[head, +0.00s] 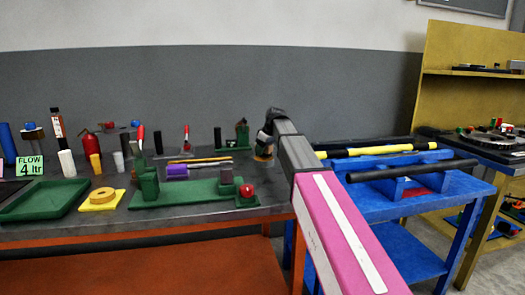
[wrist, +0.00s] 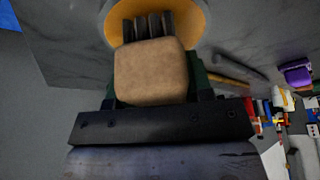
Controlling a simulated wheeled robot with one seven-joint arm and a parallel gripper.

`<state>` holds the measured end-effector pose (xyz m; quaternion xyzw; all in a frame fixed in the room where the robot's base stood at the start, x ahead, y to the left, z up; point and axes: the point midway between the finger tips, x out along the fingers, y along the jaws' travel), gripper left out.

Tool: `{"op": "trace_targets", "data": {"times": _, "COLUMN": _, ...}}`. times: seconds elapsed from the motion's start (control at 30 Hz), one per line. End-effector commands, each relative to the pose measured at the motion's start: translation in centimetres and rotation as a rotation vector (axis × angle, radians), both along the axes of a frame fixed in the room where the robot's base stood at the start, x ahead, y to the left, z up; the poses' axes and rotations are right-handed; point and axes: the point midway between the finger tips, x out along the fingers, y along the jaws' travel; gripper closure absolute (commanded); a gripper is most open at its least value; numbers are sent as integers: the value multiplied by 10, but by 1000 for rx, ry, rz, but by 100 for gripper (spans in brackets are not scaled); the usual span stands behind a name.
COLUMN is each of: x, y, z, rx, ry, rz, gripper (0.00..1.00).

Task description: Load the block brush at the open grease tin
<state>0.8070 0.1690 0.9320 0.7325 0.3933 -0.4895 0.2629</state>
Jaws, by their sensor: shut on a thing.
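The block brush (wrist: 150,72) has a tan block and dark bristles, and fills the middle of the wrist view. My gripper (wrist: 154,88) is shut on its tan block, with a finger at each side. The open grease tin (wrist: 200,20) is round with a yellow-orange inside, at the top of the wrist view. The bristles overlap the tin's inside; whether they touch the grease I cannot tell. In the head view my gripper (head: 265,142) is at the right end of the grey bench, small and partly hidden by my arm.
The grey bench (head: 120,222) holds a green tray (head: 45,200), a yellow pad with a tape-like ring (head: 102,197), a green base plate (head: 170,194) with blocks, a purple block (head: 177,172) and several bottles. A blue stand (head: 400,205) with yellow and black bars is at right.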

Motion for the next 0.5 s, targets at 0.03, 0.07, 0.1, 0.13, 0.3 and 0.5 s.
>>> {"op": "trace_targets", "data": {"times": 0.03, "x": 0, "y": 0, "z": 0, "rx": 0, "ry": 0, "rz": 0, "gripper": 72}}
{"op": "trace_targets", "data": {"times": 0.07, "x": 0, "y": 0, "z": 0, "rx": 0, "ry": 0, "rz": 0, "gripper": 72}}
{"op": "trace_targets", "data": {"times": 0.1, "x": 0, "y": 0, "z": -1, "rx": 0, "ry": 0, "rz": 0, "gripper": 72}}
{"op": "trace_targets", "data": {"times": 0.13, "x": 0, "y": 0, "z": -1, "rx": 0, "ry": 0, "rz": 0, "gripper": 72}}
{"op": "trace_targets", "data": {"times": 0.3, "x": 0, "y": 0, "z": -3, "rx": 0, "ry": 0, "rz": 0, "gripper": 72}}
{"op": "trace_targets", "data": {"times": 0.5, "x": 0, "y": 0, "z": -5, "rx": 0, "ry": 0, "rz": 0, "gripper": 72}}
